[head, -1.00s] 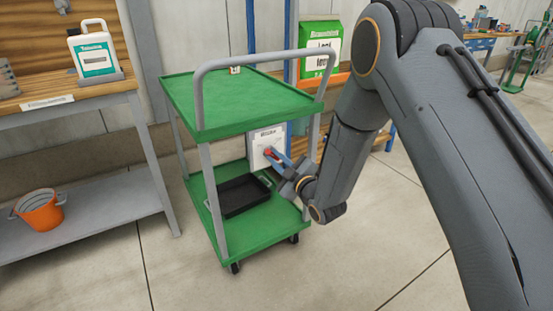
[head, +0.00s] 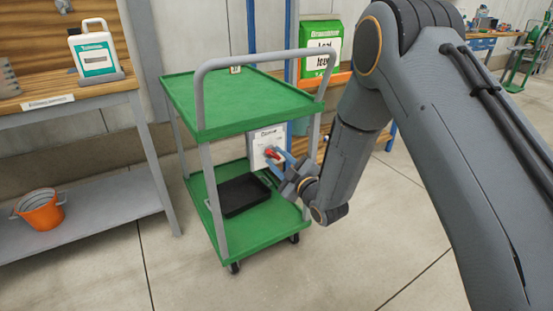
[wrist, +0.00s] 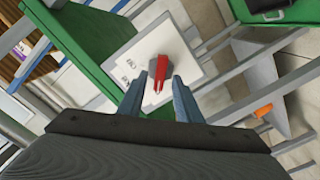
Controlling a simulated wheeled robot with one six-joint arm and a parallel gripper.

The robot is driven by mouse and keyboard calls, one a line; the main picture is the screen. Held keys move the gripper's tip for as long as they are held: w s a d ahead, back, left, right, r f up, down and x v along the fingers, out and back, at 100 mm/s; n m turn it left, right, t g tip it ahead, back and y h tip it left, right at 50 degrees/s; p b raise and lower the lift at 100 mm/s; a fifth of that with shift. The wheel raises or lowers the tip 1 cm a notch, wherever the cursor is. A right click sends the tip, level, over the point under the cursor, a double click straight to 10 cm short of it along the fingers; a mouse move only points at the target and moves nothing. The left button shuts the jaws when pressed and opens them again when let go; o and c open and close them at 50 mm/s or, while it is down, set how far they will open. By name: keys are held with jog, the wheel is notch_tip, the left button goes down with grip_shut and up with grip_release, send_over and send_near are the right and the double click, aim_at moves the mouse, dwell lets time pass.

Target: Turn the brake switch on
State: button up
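The brake switch is a red lever (wrist: 160,72) on a white panel (wrist: 183,47) with small printed labels, too small to read. In the head view the red lever (head: 272,153) shows on the white box (head: 268,138) at the far side of the green cart. My gripper (wrist: 160,82) points at the panel. Its two blue-grey fingers stand open, one on each side of the lever, with a small gap visible on both sides. In the head view my gripper (head: 283,160) partly covers the panel's lower part. I cannot tell how deep the fingertips reach along the lever.
The green cart (head: 240,105) with a grey handle stands beside my arm. Its lower shelf holds a black tray (head: 243,195). A bench (head: 75,92) with a white jug (head: 95,52) and an orange bucket (head: 40,211) on its lower shelf is at left. Floor in front is clear.

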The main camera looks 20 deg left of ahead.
jog(key=v, duration=0.7)
jog(key=shift+d+r, duration=0.1)
jog(key=w+d+r+m+g+h, duration=0.1)
jog(key=w+d+r+m+h, duration=0.2)
jog(key=d+h, duration=0.35)
jog(key=s+d+r+m+g+h, duration=0.35)
jog(key=s+d+m, duration=0.3)
jog(key=d, duration=0.45)
jog(key=s+d+r+m+g+h+p, duration=0.15)
jog(key=s+d, duration=0.25)
jog(key=s, duration=0.5)
jog(key=s+d+r+m+g+h+b, duration=0.1)
jog(key=s+d+r+m+g, duration=0.25)
jog(key=s, duration=0.55)
jog(key=s+d+r+m+g+h+p, duration=0.1)
jog(key=s+d+m+g, duration=0.1)
jog(key=s+d, duration=0.5)
jog(key=s+d+r+m+p, duration=0.1)
jog(key=d+r+p, duration=0.5)
jog(key=p, duration=0.9)
notch_tip(320, 180, up, 2)
jog(key=shift+s+r+m+p, duration=0.2)
jog(key=shift+s+m+p, duration=0.2)
jog(key=shift+m, duration=0.35)
